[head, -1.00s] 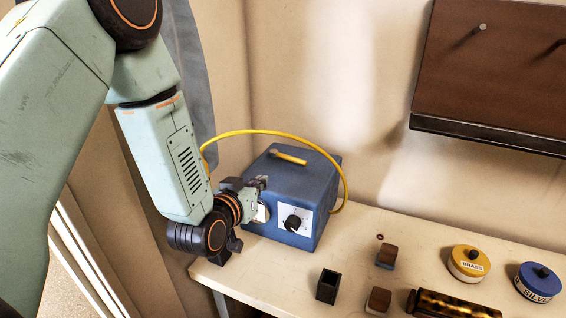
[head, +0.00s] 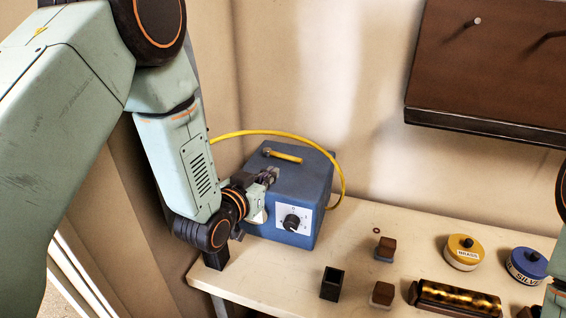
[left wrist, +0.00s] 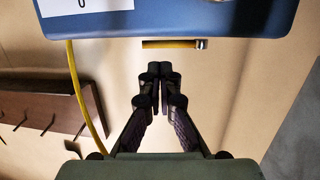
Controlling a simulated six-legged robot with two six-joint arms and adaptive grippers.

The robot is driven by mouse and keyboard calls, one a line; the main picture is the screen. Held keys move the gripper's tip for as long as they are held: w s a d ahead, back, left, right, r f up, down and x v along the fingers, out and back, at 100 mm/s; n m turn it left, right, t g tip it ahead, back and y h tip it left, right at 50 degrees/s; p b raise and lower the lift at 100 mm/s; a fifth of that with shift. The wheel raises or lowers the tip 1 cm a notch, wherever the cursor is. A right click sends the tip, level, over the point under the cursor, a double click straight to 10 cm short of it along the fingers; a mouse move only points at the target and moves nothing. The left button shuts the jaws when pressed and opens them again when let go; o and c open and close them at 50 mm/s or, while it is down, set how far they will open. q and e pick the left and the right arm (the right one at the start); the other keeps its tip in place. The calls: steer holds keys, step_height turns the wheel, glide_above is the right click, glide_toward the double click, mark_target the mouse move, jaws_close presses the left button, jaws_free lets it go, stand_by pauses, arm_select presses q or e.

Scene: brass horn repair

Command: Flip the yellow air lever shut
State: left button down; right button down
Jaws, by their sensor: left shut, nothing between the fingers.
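The yellow air lever (head: 285,156) lies along the top of the blue box (head: 312,180), with a small darker end at its left. It also shows in the left wrist view (left wrist: 168,44), just beyond the fingertips. My left gripper (head: 272,176) is at the box's upper left front, a little below and in front of the lever. In the left wrist view its fingers (left wrist: 160,68) are together and empty, with a small gap to the lever. Only slivers of my right arm show at the right edge; its gripper is not clearly seen.
A yellow hose (head: 341,172) arcs behind the box. A black dial (head: 291,222) is on its front. A brown board hangs on the wall.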

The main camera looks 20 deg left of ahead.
mark_target(284, 174)
arm_select(q)
steer(key=x, duration=0.7)
steer(key=shift+w+f+p, duration=0.15)
steer(key=shift+w+p, duration=0.15)
steer(key=shift+p, duration=0.05)
steer(key=shift+d, duration=0.15)
